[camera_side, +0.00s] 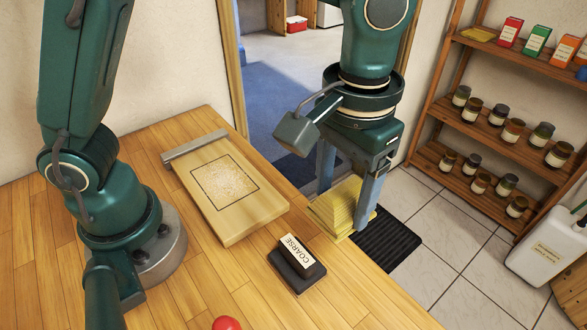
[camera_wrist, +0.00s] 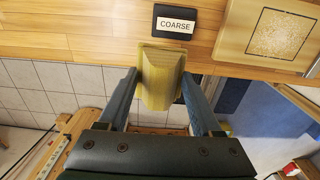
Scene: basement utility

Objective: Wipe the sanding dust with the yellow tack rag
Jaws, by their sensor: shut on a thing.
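The yellow tack rag (camera_side: 338,207) is a folded, layered pad. My gripper (camera_side: 345,200) is shut on it, with a finger on either side; the wrist view also shows the rag (camera_wrist: 160,85) between the fingers. The rag is at the bench's edge, partly beyond it; I cannot tell whether it touches the bench. The pale sanding dust (camera_side: 224,182) lies inside a dark square outline on a light wooden board (camera_side: 254,212), left of my gripper in the side view. The dust shows at the upper right of the wrist view (camera_wrist: 280,35).
A dark block labelled COARSE (camera_side: 297,264) sits on the bench (camera_side: 210,288) near the rag. A grey bar (camera_side: 194,146) crosses the board's far end. A red round thing (camera_side: 227,323) is at the front. Shelves with jars (camera_side: 515,130) stand right.

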